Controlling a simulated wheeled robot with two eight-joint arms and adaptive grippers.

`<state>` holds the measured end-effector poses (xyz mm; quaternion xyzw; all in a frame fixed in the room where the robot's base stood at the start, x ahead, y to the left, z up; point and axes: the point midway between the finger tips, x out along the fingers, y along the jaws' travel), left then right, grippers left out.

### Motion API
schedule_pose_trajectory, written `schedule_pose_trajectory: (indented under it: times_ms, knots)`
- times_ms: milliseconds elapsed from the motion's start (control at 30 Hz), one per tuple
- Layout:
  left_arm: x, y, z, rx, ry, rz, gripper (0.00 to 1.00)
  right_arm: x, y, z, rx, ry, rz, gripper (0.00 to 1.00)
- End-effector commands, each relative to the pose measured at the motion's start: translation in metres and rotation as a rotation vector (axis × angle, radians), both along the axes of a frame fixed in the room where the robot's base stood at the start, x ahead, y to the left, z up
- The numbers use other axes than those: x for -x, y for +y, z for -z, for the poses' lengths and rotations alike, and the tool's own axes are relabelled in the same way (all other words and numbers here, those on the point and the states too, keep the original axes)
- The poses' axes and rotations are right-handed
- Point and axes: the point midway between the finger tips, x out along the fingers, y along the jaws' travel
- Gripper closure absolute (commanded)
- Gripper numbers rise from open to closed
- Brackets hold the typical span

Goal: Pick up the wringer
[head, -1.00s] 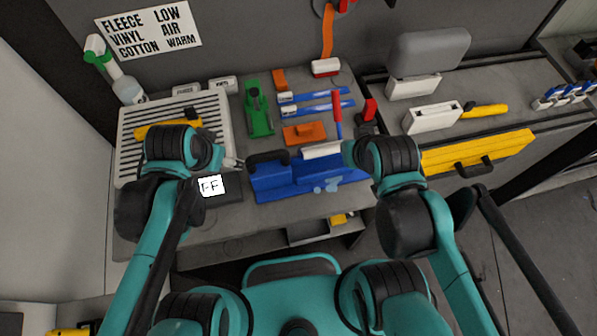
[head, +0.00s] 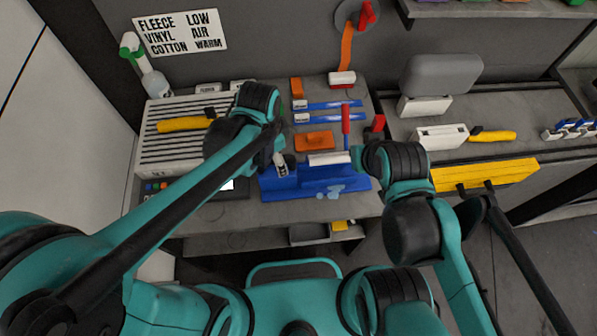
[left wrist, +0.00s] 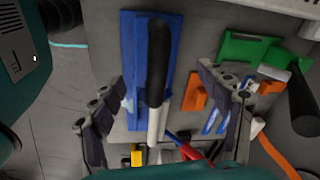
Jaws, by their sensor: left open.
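What looks like the wringer is a blue body (head: 315,178) with a long black grip and a white shaft (head: 328,159). It lies on the bench; the black grip (left wrist: 158,62) shows plainly in the left wrist view but is largely covered by my left arm in the head view. My left gripper (head: 282,168) is over its left part. In the left wrist view the fingers of this gripper (left wrist: 155,130) are spread wide, one on each side of the grip and shaft, with nothing held. My right wrist hides its gripper, close to the tool's right end.
An orange block (head: 314,141), blue strips (head: 330,105) and a red-handled tool (head: 346,120) lie just behind. A white slatted rack (head: 170,150) with a yellow-handled tool (head: 186,124) is at left. A yellow bar (head: 490,174) is at right.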

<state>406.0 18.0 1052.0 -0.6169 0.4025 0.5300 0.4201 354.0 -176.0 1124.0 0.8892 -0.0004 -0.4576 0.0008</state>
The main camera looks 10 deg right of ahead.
Motion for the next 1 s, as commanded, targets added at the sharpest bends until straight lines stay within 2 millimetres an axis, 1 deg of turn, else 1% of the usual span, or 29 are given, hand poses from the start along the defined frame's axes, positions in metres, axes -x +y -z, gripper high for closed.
schedule_pose_trajectory:
  times_ms: [33,100,200,267,567,800,900,1000]
  knots:
    - [-0.002,-0.015,-0.001,-0.018,0.027,0.084,0.24,0.0,0.0,-0.011,0.0,0.0,0.0,1.0]
    - [0.0,-0.029,0.005,-0.039,0.058,0.18,0.24,0.0,0.0,-0.017,0.0,0.0,0.0,1.0]
    - [0.002,-0.041,0.012,-0.058,0.09,0.271,0.24,0.0,0.0,-0.021,0.0,0.0,0.0,1.0]
    - [0.003,-0.045,0.016,-0.065,0.1,0.3,0.24,0.0,0.0,-0.021,0.0,0.0,0.0,1.0]
    - [0.002,-0.047,0.05,-0.068,0.106,0.317,0.24,0.0,0.0,-0.011,0.0,0.0,0.0,1.0]
    - [-0.003,-0.048,0.086,-0.067,0.106,0.315,0.24,0.0,0.0,0.0,0.0,0.0,0.0,1.0]
    - [-0.003,-0.048,0.094,-0.068,0.105,0.315,0.24,0.0,0.0,0.002,0.0,0.0,0.0,1.0]
    - [-0.002,-0.047,0.096,-0.068,0.105,0.315,0.24,0.0,0.0,0.002,0.0,0.0,0.0,1.0]
